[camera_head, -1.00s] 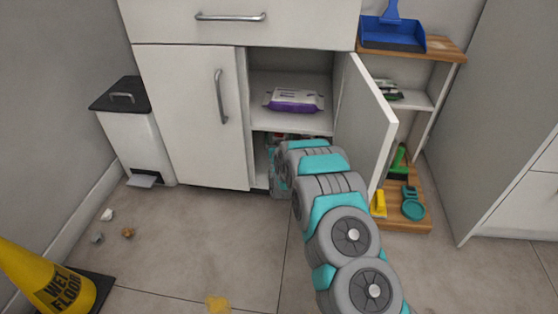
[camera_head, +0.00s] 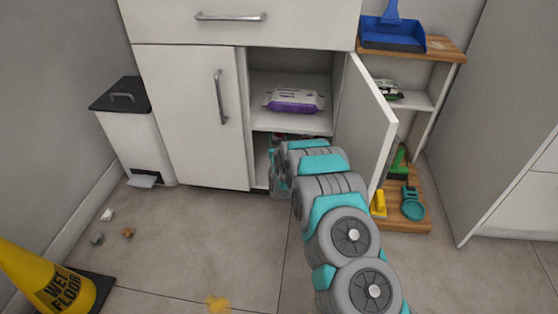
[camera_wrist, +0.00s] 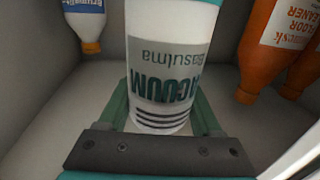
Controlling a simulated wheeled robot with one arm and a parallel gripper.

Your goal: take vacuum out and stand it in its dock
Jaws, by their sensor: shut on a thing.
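The vacuum (camera_wrist: 165,65) is a white cylinder with a grey band, upside-down VACUUM lettering and dark stripes. It fills the middle of the wrist view, inside the lower cupboard compartment. My gripper (camera_wrist: 162,118) is shut on it, one teal finger on each side. In the head view my arm reaches into the open cupboard (camera_head: 291,128) and hides the vacuum and gripper. A teal ring-shaped holder (camera_head: 413,205), which looks like the dock, sits on the low wooden shelf to the right.
An orange floor cleaner bottle (camera_wrist: 267,45) and a white-blue bottle (camera_wrist: 87,22) flank the vacuum. The open door (camera_head: 366,125) stands between cupboard and shelf unit. A wipes pack (camera_head: 294,101) lies above. A wet floor sign (camera_head: 50,280) and litter are on the floor at left.

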